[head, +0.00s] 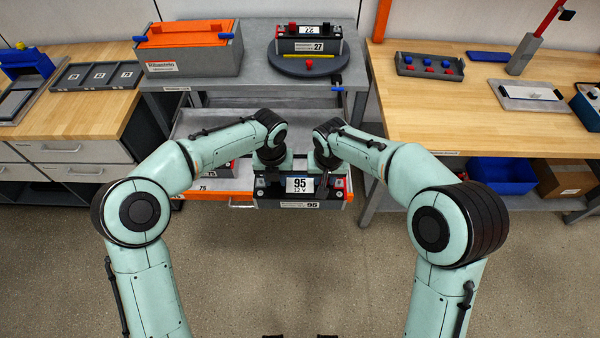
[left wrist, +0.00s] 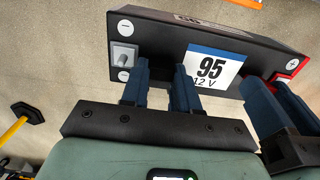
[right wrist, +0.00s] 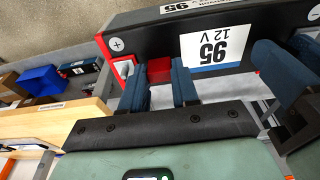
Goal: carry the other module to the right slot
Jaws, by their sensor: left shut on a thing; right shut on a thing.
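A dark battery module labelled 95 (head: 300,204) is held level between my two grippers, at or over the front of an open drawer. It also fills the upper part of the left wrist view (left wrist: 160,33) and the right wrist view (right wrist: 150,38). My left gripper (head: 271,178) is shut at its grey-terminal end; what lies between those fingers is dark. My right gripper (head: 327,178) is shut on its red-terminal end, with a red block between the fingers. Another module (head: 218,169) sits in the drawer, partly behind my left arm. The slots are hidden.
Wooden benches flank both sides; a blue bin (head: 505,178) is under the right one. The floor in front is clear.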

